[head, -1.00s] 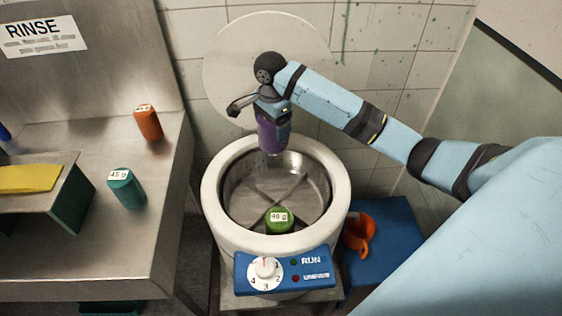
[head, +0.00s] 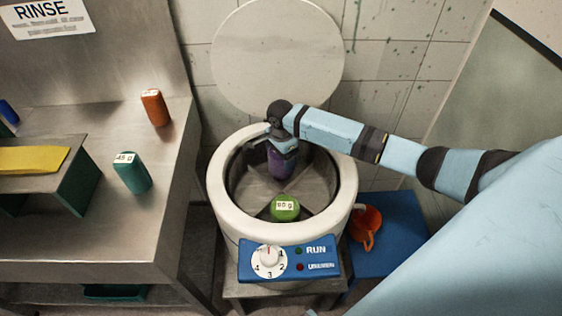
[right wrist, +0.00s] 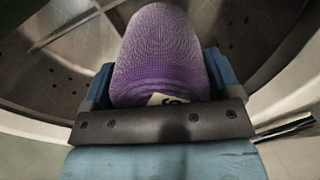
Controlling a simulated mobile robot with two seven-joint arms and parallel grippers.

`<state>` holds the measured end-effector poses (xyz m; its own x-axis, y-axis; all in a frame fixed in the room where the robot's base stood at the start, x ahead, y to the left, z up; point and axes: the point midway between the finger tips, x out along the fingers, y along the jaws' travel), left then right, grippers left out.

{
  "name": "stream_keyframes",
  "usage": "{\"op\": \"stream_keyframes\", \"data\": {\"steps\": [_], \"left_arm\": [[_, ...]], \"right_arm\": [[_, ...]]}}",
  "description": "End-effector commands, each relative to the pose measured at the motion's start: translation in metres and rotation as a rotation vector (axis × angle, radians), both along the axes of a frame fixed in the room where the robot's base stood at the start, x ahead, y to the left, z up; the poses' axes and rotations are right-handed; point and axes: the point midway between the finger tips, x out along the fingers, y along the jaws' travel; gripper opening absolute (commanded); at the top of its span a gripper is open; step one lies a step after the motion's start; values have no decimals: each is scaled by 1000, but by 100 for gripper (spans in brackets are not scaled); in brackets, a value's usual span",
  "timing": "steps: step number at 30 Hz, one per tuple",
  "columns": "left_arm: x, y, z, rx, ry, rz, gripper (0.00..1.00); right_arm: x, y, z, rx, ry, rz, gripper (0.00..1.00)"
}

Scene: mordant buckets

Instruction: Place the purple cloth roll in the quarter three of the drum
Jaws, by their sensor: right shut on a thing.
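The purple cloth roll (head: 280,166) is upright in my right gripper (head: 283,148), inside the mouth of the white-rimmed drum (head: 217,200), towards its back. In the right wrist view the roll (right wrist: 165,55) sits between the two blue fingers of my shut right gripper (right wrist: 160,90), with a corner of its white label showing. Crossed dividers (head: 316,192) split the drum into quarters. A green roll (head: 285,209) with a weight label lies in the front part of the drum. Whether the purple roll touches the drum floor is hidden. My left gripper is not in view.
A blue panel with a numbered dial (head: 269,261) is on the drum's front. The round lid (head: 277,55) stands open behind. An orange roll (head: 155,108) and a teal roll (head: 132,173) stand on the steel counter (head: 150,215). An orange jug (head: 366,225) is at right.

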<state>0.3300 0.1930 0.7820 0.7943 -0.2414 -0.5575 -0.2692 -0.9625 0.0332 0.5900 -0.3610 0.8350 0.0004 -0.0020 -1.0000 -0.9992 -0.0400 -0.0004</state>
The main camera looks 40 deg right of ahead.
Motion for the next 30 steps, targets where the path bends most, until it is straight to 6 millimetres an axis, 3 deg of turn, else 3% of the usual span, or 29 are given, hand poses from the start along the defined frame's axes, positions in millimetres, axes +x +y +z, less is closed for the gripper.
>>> {"op": "stream_keyframes", "data": {"steps": [3,6,16,17,19,27,30], "left_arm": [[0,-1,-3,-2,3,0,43],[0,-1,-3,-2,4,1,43],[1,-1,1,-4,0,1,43],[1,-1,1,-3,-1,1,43],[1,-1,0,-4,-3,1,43],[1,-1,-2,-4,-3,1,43],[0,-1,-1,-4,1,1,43]], "right_arm": [[0,0,-21,0,2,-1,51],[0,0,-29,0,0,0,51],[0,0,-31,1,0,0,51],[0,0,-32,1,1,0,86],[0,0,-32,0,0,1,100],[0,0,-30,-1,-1,1,100],[0,0,-19,1,-3,1,100]]}}
